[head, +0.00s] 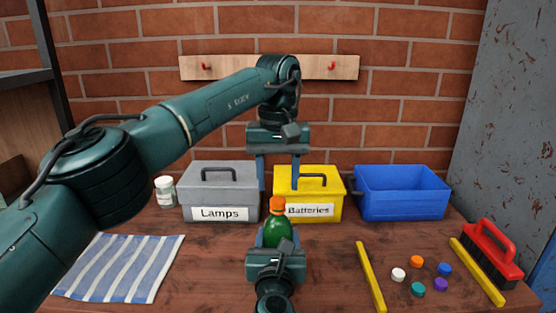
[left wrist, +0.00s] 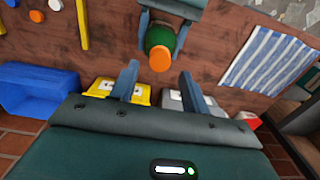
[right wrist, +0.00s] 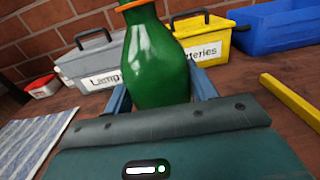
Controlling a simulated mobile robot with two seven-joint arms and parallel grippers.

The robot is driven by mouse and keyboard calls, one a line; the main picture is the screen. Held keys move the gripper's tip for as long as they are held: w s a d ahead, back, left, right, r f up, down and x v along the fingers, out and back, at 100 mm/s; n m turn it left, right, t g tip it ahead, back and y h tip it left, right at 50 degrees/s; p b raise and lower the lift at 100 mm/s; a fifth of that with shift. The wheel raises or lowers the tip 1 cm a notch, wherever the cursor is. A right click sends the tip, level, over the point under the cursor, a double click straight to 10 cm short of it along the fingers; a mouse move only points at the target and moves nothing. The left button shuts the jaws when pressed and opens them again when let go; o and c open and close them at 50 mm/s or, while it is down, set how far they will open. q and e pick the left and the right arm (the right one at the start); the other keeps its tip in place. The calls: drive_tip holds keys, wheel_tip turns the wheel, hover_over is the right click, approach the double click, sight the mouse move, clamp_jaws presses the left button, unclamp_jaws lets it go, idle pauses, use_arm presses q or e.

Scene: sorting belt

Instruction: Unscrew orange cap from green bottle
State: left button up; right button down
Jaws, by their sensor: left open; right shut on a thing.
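The green bottle (head: 278,231) stands upright at the middle of the table with its orange cap (head: 277,204) on top. My right gripper (head: 277,240) is shut on the bottle's body from the near side; the right wrist view shows the bottle (right wrist: 157,60) between its fingers. My left gripper (head: 279,187) is open and empty, pointing down above and behind the cap. In the left wrist view the cap (left wrist: 160,60) lies beyond the open fingers (left wrist: 157,84), apart from them. The right wrist view cuts off most of the cap.
A grey Lamps box (head: 221,196), a yellow Batteries box (head: 330,184) and a blue bin (head: 402,196) stand behind. A white jar (head: 165,191) and striped cloth (head: 120,267) are left. Yellow strips, several loose caps (head: 418,289) and a red brush (head: 489,250) are right.

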sight(278, 199)
use_arm(q)
drive_tip(key=shift+f, duration=1.85)
drive_tip(key=shift+c, duration=0.5)
clamp_jaws()
